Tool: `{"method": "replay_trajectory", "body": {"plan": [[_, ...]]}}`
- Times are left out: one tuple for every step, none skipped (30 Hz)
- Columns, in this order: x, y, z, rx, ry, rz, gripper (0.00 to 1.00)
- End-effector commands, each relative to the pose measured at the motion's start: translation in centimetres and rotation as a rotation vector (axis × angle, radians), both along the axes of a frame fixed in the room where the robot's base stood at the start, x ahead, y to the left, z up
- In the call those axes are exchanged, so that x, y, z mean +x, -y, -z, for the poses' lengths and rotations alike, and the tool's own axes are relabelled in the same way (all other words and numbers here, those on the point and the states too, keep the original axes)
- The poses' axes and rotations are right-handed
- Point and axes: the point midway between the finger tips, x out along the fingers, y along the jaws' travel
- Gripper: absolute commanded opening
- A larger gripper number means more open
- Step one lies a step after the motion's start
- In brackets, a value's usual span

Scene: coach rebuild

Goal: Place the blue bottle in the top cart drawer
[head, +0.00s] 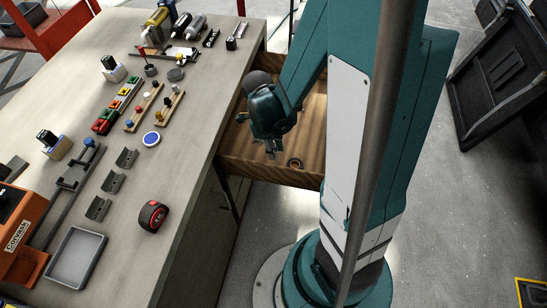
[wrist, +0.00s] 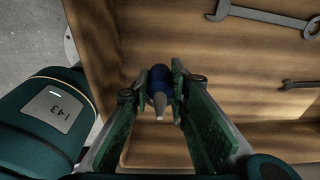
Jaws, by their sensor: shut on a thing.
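The blue bottle (wrist: 159,78) has a pale pointed nozzle and sits between the fingertips of my gripper (wrist: 160,94) in the wrist view. My gripper is shut on it. The open wooden drawer (wrist: 225,72) lies below the bottle; I cannot tell whether the bottle touches its floor. In the head view my gripper (head: 272,150) is over the wooden drawer (head: 240,168), which juts out from the bench side. I cannot make out the bottle there; my gripper and arm hide it.
A large wrench (wrist: 262,15) and a smaller wrench (wrist: 300,84) lie in the drawer at the right of the wrist view. The workbench (head: 190,185) left of the drawer carries a tape measure (head: 152,216), a grey tray (head: 75,257) and several small tools. Black crates stand at right.

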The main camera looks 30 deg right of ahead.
Motion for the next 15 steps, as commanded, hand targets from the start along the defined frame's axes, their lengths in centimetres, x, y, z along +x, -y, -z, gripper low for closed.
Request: {"method": "replay_trajectory", "body": {"plan": [[0.07, 0.01, 0.64, 0.0, 0.0, 0.0, 0.04], [0.06, 0.01, 0.87, 0.0, 0.0, 0.0, 0.04], [0.02, 0.0, 1.12, 0.0, 0.0, 0.0, 0.04], [0.0, 0.0, 1.27, 0.0, 0.0, 0.0, 0.04], [-0.01, 0.0, 1.39, 0.0, 0.0, 0.0, 0.04], [0.0, 0.0, 1.51, 0.0, 0.0, 0.0, 0.04], [0.0, 0.0, 1.56, 0.0, 0.0, 0.0, 0.04], [0.01, 0.0, 1.58, 0.0, 0.0, 0.0, 0.04], [0.02, 0.0, 1.59, 0.0, 0.0, 0.0, 0.04], [0.02, 0.0, 1.59, 0.0, 0.0, 0.0, 0.04], [0.01, 0.0, 1.58, 0.0, 0.0, 0.0, 0.04], [0.0, 0.0, 1.57, 0.0, 0.0, 0.0, 0.04], [0.01, 0.0, 1.56, 0.0, 0.0, 0.0, 0.04], [0.01, 0.0, 1.56, 0.0, 0.0, 0.0, 0.04], [0.01, 0.0, 1.56, 0.0, 0.0, 0.0, 0.04]]}}
